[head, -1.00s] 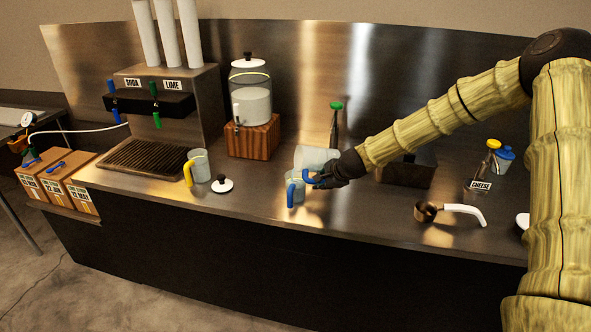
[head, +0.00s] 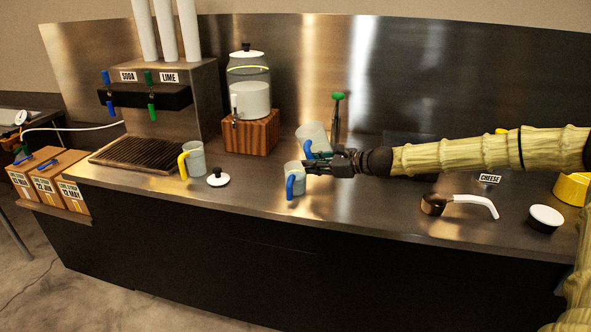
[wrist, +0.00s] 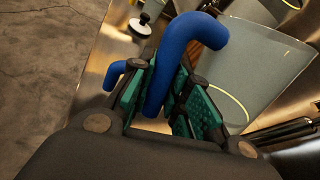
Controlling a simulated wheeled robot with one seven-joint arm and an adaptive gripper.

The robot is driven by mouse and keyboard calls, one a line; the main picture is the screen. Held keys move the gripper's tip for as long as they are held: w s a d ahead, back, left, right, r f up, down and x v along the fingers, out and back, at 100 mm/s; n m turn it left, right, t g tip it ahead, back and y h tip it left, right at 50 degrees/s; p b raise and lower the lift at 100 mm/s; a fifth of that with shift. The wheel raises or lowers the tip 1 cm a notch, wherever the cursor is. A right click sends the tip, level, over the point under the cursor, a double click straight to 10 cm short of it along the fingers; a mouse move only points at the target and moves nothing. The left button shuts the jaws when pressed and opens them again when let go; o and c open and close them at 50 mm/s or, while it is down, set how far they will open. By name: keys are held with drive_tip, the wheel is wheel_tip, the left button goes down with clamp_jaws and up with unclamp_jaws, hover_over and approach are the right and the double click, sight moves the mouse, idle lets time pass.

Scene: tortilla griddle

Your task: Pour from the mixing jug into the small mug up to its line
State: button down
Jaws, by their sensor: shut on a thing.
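The mixing jug (head: 313,133) is a large translucent grey vessel with a blue handle. My gripper (head: 310,164) is shut on that handle, which shows large between the fingers in the wrist view (wrist: 180,65). The jug is a little tilted, behind the small mug. Its wall (wrist: 262,70) shows a yellow line in the wrist view. The small mug (head: 295,174), pale grey with a blue handle, stands upright on the counter just in front of the jug. Its own line and its liquid level cannot be made out.
A yellow-handled mug (head: 196,158) and a white lid (head: 218,178) stand to the left. A glass dispenser (head: 249,92) on a wooden block is behind. A white-handled scoop (head: 455,204) and a white-topped round thing (head: 546,218) lie right. The counter's front edge is close to the mug.

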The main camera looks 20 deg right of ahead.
sight(310, 144)
drive_tip(key=r+m+t+y, duration=0.1)
drive_tip(key=r, duration=0.1)
drive_tip(key=d+r+m+y+b, duration=0.1)
drive_tip(key=r, duration=0.1)
drive_tip(key=shift+r+t+b, duration=0.25)
drive_tip(key=shift+t+b, duration=0.05)
drive_tip(key=shift+t, duration=0.1)
drive_tip(key=shift+a+r, duration=0.15)
drive_tip(key=shift+r, duration=0.7)
drive_tip(key=shift+r+m+y, duration=0.3)
drive_tip(key=shift+r, duration=0.35)
